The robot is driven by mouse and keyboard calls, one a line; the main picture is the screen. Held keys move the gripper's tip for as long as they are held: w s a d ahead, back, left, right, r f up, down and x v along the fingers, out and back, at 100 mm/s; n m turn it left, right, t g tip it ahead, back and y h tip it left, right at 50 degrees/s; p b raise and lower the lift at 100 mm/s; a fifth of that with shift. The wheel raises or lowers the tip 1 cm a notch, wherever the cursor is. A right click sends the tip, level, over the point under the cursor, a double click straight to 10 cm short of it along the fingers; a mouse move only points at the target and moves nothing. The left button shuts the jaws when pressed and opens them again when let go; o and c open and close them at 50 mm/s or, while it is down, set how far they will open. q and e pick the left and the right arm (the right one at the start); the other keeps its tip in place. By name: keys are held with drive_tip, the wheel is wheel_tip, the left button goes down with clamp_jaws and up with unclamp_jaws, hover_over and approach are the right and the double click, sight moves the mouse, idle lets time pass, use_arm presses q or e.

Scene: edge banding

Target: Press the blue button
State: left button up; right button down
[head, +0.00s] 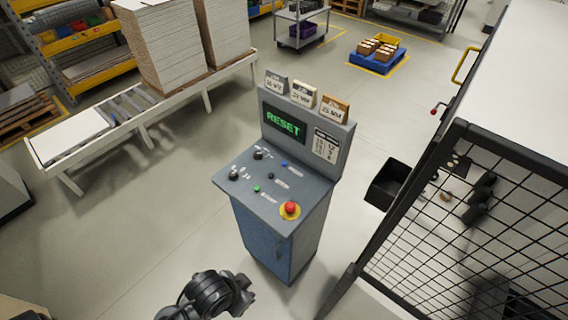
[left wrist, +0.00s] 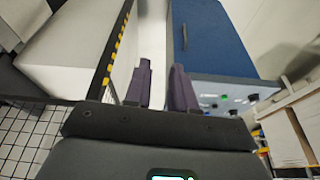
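The blue button (head: 285,164) is a small round button on the sloping panel of a grey control console (head: 240,185), below the screen and towards the panel's back right. My left gripper (left wrist: 161,80) shows in the left wrist view with its two fingers apart and nothing between them. The console's blue cabinet (left wrist: 215,40) and its panel (left wrist: 200,90) lie beyond the fingers to the right. I cannot make out the blue button there. In the head view, a dark part of my arm is at the bottom, in front of the console; its fingers cannot be made out. My right gripper is not in view.
The panel also bears a green button (head: 256,189), a black button (head: 270,176), dark knobs (head: 258,154) and a red mushroom button (head: 290,208). The screen (head: 285,124) reads RESET. A mesh guard (head: 440,230) stands right of the console. Floor left of it is clear.

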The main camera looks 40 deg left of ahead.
use_arm(q)
clamp_jaws()
drive_tip(key=shift+a, duration=0.15)
idle(0.9)
idle(0.4)
